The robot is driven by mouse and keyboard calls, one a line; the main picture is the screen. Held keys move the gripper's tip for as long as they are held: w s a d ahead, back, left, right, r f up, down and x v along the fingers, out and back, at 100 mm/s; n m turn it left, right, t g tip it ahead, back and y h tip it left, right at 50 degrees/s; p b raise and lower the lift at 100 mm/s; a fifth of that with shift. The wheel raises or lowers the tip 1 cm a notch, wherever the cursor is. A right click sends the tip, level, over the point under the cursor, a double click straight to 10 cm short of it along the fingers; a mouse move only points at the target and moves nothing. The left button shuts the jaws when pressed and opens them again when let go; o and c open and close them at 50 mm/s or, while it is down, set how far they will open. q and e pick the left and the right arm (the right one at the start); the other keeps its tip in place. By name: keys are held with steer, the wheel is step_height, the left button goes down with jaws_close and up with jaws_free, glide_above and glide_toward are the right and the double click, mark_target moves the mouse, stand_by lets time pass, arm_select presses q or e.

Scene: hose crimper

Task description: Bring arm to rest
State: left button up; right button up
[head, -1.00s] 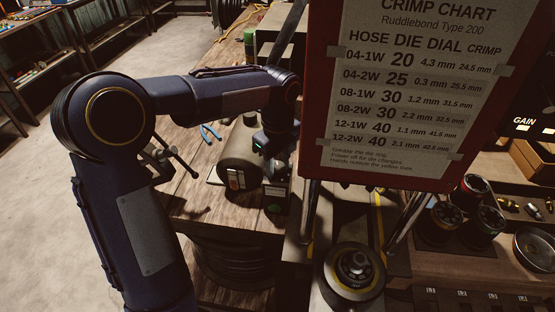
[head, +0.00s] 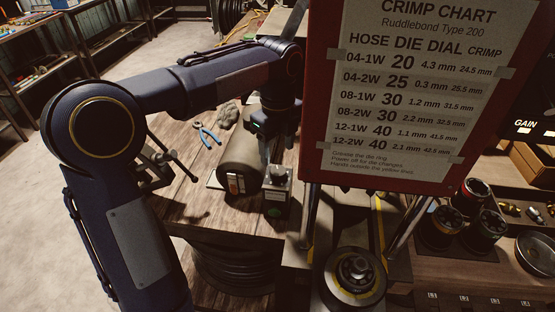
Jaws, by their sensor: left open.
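My left arm comes in from the left and bends at the elbow. Its wrist hangs over the wooden bench (head: 195,200), beside the left edge of the crimp chart (head: 415,85). My left gripper (head: 268,155) points down in shadow behind the brown-grey cylinder (head: 239,165) and a small box with a knob (head: 278,190). It is open, with nothing seen between its fingers. Its fingertips are dark and hard to make out. My right gripper is not in view.
The crimper's round die head (head: 355,276) is at the front. Dark die sets (head: 447,224) stand at right. Shelves line the upper left, with open floor before them.

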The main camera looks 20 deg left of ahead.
arm_select(q)
steer(key=shift+r, duration=0.8)
steer(key=shift+s+a+n, duration=0.1)
steer(key=shift+s+n, duration=0.2)
steer(key=shift+s, duration=0.05)
steer(key=s+a+n+t+h, duration=0.2)
steer(key=s+n+t, duration=0.1)
steer(key=s+n, duration=0.8)
steer(key=s+d+f+n+t+h, duration=0.1)
steer(key=s+d+f+n+t, duration=0.1)
steer(key=s+f+n, duration=0.5)
steer(key=s+d+n, duration=0.1)
steer(key=s+n, duration=0.4)
steer(key=shift+d+f+n+t+h, duration=0.15)
steer(key=shift+d+n+t+h, duration=0.15)
steer(key=shift+h, duration=0.1)
